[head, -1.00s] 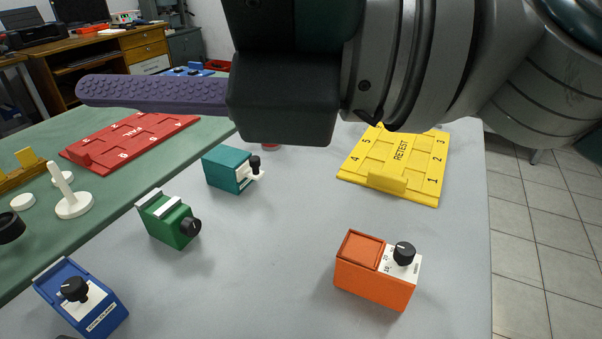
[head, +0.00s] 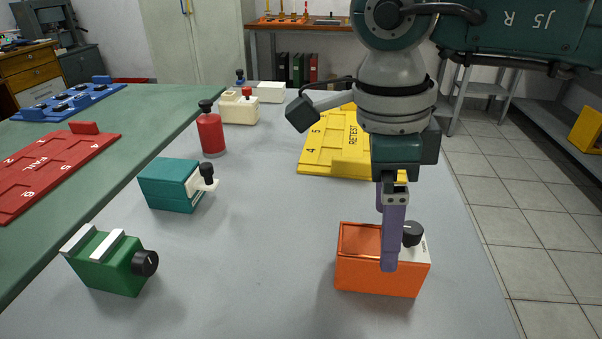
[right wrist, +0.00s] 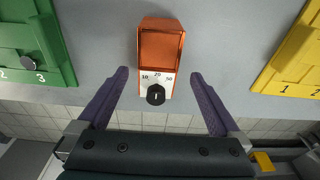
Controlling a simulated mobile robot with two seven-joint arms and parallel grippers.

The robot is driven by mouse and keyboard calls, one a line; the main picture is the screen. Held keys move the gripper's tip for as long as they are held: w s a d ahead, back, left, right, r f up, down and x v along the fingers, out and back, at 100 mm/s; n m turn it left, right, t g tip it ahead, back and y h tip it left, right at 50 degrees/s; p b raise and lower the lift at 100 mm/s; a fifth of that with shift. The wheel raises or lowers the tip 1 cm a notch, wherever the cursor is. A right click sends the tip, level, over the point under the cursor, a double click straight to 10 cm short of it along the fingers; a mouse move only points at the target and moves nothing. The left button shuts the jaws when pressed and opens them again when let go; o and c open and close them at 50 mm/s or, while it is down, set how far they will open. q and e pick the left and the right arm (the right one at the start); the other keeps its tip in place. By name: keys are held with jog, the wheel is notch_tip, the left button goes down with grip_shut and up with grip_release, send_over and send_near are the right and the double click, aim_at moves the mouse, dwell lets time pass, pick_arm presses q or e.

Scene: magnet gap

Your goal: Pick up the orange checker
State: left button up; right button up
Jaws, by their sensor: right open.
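The orange checker (head: 380,273), a box with a black knob (head: 412,234) and a white dial plate, stands on the grey table at the front right. It also shows in the right wrist view (right wrist: 160,52), its knob nearest my gripper. My right gripper (head: 389,240) points down at the checker, and its near purple finger hides part of it. In the right wrist view the two fingers of my right gripper (right wrist: 160,75) are wide apart, one on each side of the checker, with gaps and nothing held. My left gripper is not in view.
A green checker (head: 108,262), a teal checker (head: 170,186) and a red bottle-like item (head: 211,134) stand to the left. The yellow RETEST tray (head: 320,150) lies behind the orange checker. A red FAIL tray (head: 60,165) is on the green mat. Grey table between is clear.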

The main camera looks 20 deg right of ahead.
jog(key=f, duration=0.4)
jog(key=shift+s+f, duration=0.2)
jog(key=shift+f, duration=0.15)
jog(key=shift+c, duration=0.2)
grip_shut()
jog(key=shift+r, duration=0.1)
